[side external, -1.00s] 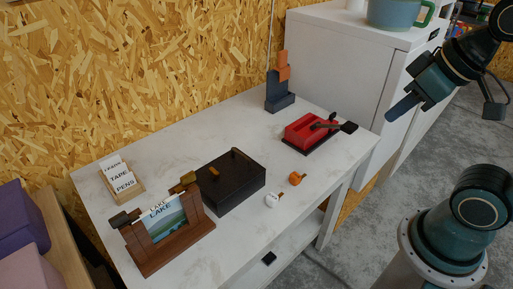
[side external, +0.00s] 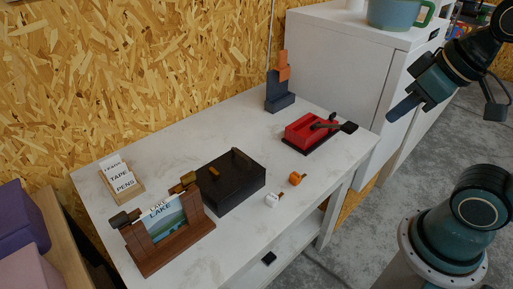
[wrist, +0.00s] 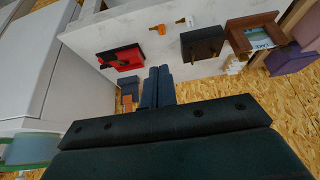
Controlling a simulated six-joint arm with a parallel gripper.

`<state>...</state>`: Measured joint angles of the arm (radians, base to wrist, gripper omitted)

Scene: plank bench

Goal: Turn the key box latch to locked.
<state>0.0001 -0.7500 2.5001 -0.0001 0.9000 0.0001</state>
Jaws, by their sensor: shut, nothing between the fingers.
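The dark brown box (side external: 230,187) sits on the white table and appears to be the key box. A small tan peg (side external: 214,171) and a darker bar (side external: 240,154) show on its lid; I cannot tell which is the latch or how it is set. The box also shows in the wrist view (wrist: 203,47), near the top. My gripper (side external: 392,117) is shut and empty, held in the air to the right of the table, well apart from the box. Its fingers (wrist: 158,73) lie together in the wrist view.
A red box with a black lever (side external: 305,130) stands at the table's right end, with dark and orange blocks (side external: 279,91) behind. Orange (side external: 296,179) and white (side external: 272,200) small pieces lie near the front edge. A picture frame (side external: 168,244) and card holder (side external: 122,182) stand left.

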